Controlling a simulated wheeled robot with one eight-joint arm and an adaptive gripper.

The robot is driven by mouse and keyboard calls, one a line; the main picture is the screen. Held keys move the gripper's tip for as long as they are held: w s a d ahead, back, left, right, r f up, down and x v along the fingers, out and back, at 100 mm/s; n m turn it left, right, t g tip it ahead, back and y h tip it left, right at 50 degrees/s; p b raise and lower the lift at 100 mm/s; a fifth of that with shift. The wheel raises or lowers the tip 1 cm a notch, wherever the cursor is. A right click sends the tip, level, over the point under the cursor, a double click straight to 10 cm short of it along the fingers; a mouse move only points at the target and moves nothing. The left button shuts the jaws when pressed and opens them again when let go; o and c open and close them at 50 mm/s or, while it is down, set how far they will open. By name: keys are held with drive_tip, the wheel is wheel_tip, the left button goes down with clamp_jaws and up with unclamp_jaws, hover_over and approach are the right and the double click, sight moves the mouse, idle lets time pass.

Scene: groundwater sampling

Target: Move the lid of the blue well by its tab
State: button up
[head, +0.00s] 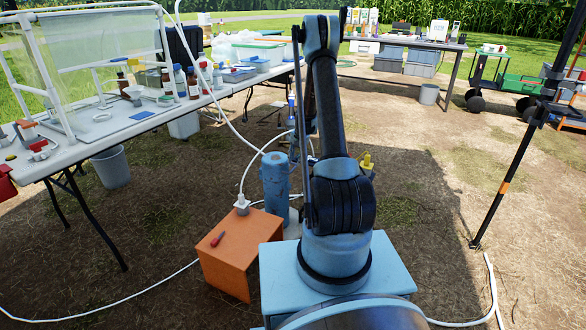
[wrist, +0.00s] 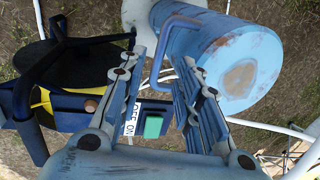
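The blue well (head: 276,185) is an upright worn cylinder left of my arm in the head view. In the wrist view its blue lid (wrist: 238,75) fills the upper right, with a brown worn patch on its round face. A bent blue bar (wrist: 178,22) shows at the well's left side; I cannot tell whether it is the tab. My gripper (wrist: 165,58) has its two fingers apart with nothing held between them. The right finger overlaps the lid's near edge in the picture; I cannot tell whether they touch.
A blue box with a green switch (wrist: 153,126) lies beyond the fingers, beside a black and yellow reel-like thing (wrist: 65,85). A crowded table (head: 110,125) stands left.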

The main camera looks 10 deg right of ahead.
sight(294, 168)
drive_tip(key=shift+w+a+f, duration=0.15)
drive_tip(key=shift+a+f, duration=0.05)
drive_tip(key=shift+f, duration=1)
drive_tip(key=shift+w+a+f, duration=0.1)
drive_tip(key=shift+a+f, duration=0.1)
drive_tip(key=shift+f, duration=0.95)
